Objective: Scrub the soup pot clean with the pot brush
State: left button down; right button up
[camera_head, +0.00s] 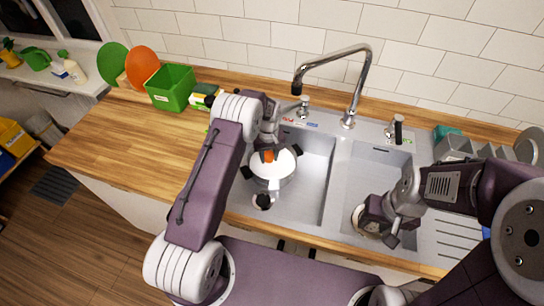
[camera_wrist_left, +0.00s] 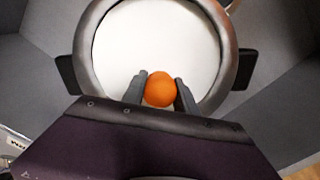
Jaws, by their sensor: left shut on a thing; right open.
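The soup pot (camera_head: 286,165) sits in the left sink basin. It has a metal rim, black side handles and a plain white inside. In the left wrist view the pot (camera_wrist_left: 150,30) lies just beyond my fingers. My left gripper (camera_wrist_left: 160,88) is shut on the orange end of the pot brush (camera_wrist_left: 160,90), over the pot's near side. The brush also shows as an orange spot in the head view (camera_head: 268,156). Its lower part is hidden, so I cannot tell whether it touches the pot. My right gripper (camera_head: 366,226) is open, low over the right basin.
The chrome faucet (camera_head: 362,75) arches behind the two basins. A green bin (camera_head: 170,88) and green and orange boards (camera_head: 142,66) stand on the wooden counter (camera_head: 125,135) at left. A dish rack (camera_head: 455,148) is at right. The left counter's front is clear.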

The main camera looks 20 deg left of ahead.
pick_arm(q)
jog(key=shift+s+a, duration=0.65)
jog(key=shift+a, duration=0.1)
pick_arm(e)
jog(key=shift+s+a+r, duration=0.15)
jog(key=shift+s+a, duration=0.35)
pick_arm(q)
notch_tip(320, 180, up, 3)
jog(key=shift+w+f+p, duration=0.1)
jog(key=shift+f+p, duration=0.1)
jog(key=shift+p, duration=0.65)
jog(key=shift+w+d+r+p, duration=0.1)
jog(key=shift+d+r+p, duration=0.1)
jog(key=shift+r+p, duration=0.45)
notch_tip(320, 180, up, 2)
jog(key=shift+a+r+p, duration=0.15)
jog(key=shift+r+p, duration=0.1)
jog(key=shift+p, duration=0.5)
jog(key=shift+r+p, duration=0.55)
jog(key=shift+r, duration=0.25)
pick_arm(e)
jog(key=shift+w+d+r, duration=0.15)
jog(key=shift+d+r, duration=0.1)
jog(key=shift+r, duration=0.65)
jog(key=shift+w+d+r, duration=0.15)
jog(key=shift+d+r, duration=0.15)
jog(key=shift+r, duration=0.55)
jog(key=shift+w+d+r, duration=0.15)
jog(key=shift+d+r, duration=0.1)
jog(key=shift+r, duration=0.65)
